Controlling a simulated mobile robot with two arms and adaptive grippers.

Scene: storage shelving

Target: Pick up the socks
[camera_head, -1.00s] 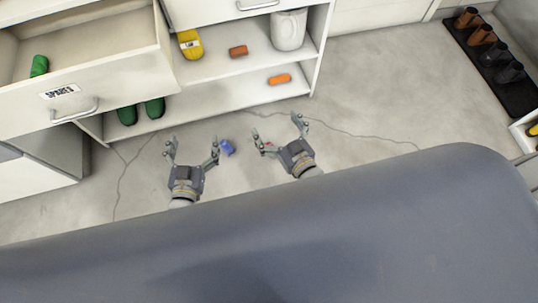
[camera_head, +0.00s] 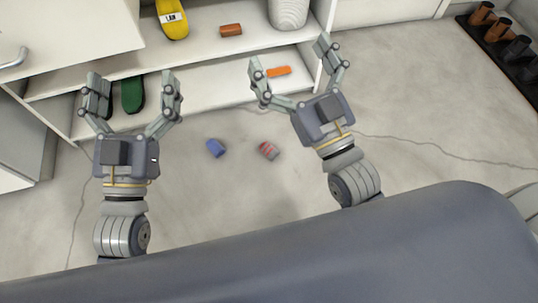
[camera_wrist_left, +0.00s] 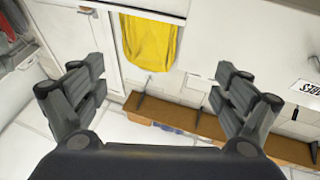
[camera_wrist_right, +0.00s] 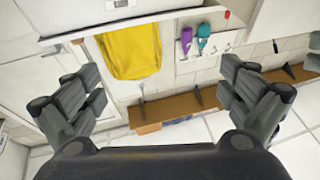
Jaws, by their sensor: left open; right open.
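Two small rolled bundles that look like socks lie on the floor: a blue one (camera_head: 215,147) and a red-and-grey striped one (camera_head: 268,151), a short gap apart. My left gripper (camera_head: 133,90) is open and empty, to the left of the blue bundle and over the shelf's lower edge in the head view. My right gripper (camera_head: 291,60) is open and empty, with its fingers beyond the striped bundle and its palm to the bundle's right. Neither gripper touches a bundle. The wrist views show no socks.
A white shelf unit holds a yellow shoe (camera_head: 172,20), a brown block (camera_head: 231,30), an orange block (camera_head: 278,72), a white bin (camera_head: 288,12) and green shoes (camera_head: 132,95). A boot rack (camera_head: 510,50) stands at right. The wrist views show a yellow cloth (camera_wrist_left: 150,42). Floor around the bundles is clear.

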